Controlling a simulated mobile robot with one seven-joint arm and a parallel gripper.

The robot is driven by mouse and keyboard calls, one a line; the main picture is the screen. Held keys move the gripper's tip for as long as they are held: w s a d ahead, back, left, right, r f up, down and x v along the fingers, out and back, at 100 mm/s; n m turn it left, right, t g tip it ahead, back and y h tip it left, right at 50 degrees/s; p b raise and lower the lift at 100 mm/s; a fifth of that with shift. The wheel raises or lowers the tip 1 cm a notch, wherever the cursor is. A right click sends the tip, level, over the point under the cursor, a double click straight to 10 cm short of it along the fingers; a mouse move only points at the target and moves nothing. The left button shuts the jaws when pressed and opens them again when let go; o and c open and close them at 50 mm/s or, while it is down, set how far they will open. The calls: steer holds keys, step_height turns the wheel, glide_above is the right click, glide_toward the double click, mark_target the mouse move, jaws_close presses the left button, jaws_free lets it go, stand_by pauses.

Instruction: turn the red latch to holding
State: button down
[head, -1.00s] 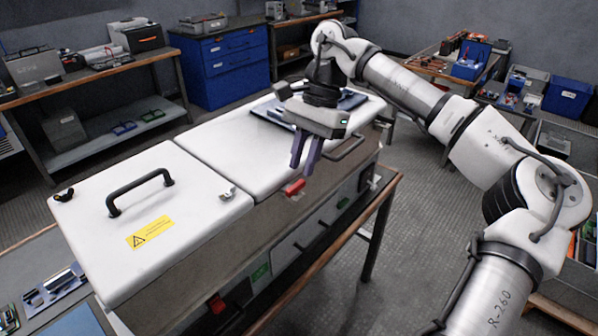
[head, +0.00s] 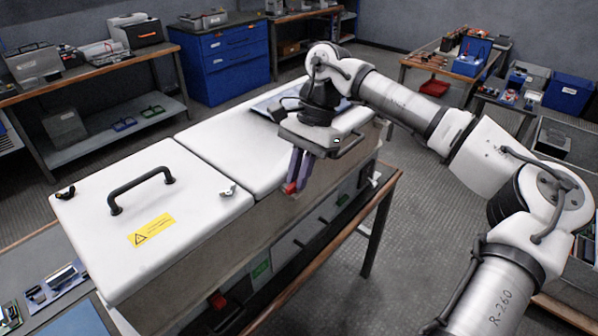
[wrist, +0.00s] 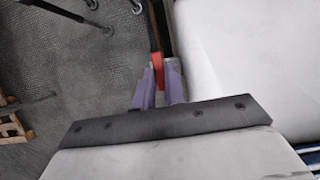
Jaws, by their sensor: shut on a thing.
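The red latch (head: 290,188) is on the front side of the long white-lidded cabinet (head: 225,225), just below the lid edge. It also shows in the wrist view (wrist: 157,70), between and just beyond the fingertips. My gripper (head: 297,186) points down at the latch with its purple fingers shut on it. In the wrist view the fingers (wrist: 158,78) stand close on either side of the red piece. The fingers hide part of the latch in the head view.
A second red piece (head: 217,301) sits lower on the cabinet front. The near lid has a black handle (head: 140,190) and a yellow warning label (head: 151,229). A bench with a wooden edge (head: 380,205) runs along the front.

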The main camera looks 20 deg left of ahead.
steer(key=m+b, duration=0.1)
steer(key=m, duration=0.1)
steer(key=m+y+b, duration=0.1)
steer(key=b, duration=0.1)
steer(key=shift+s+d+f+m+t, duration=0.1)
steer(key=shift+d+f+m+t, duration=0.1)
steer(key=shift+m+t, duration=0.2)
steer(key=m+t+b, duration=0.1)
steer(key=m+b, duration=0.1)
steer(key=m+y+b, duration=0.1)
steer(key=m+b, duration=0.1)
steer(key=m, duration=0.1)
steer(key=shift+s+d+m+t+y+b, duration=0.1)
steer(key=shift+s+m+t+y+b, duration=0.1)
steer(key=shift+m+t+y+b, duration=0.15)
steer(key=m+t+b, duration=0.2)
steer(key=m+b, duration=0.1)
steer(key=m, duration=0.1)
steer(key=shift+s, duration=0.15)
steer(key=shift+s+r+m+t+b, duration=0.1)
steer(key=shift+m+t+b, duration=0.25)
steer(key=shift+m+b, duration=0.55)
steer(key=shift+s+r+m+t+b, duration=0.1)
steer(key=shift+m+t+b, duration=0.3)
steer(key=shift+m, duration=0.85)
steer(key=c, duration=1.7)
jaws_free()
steer(key=shift+c, duration=0.2)
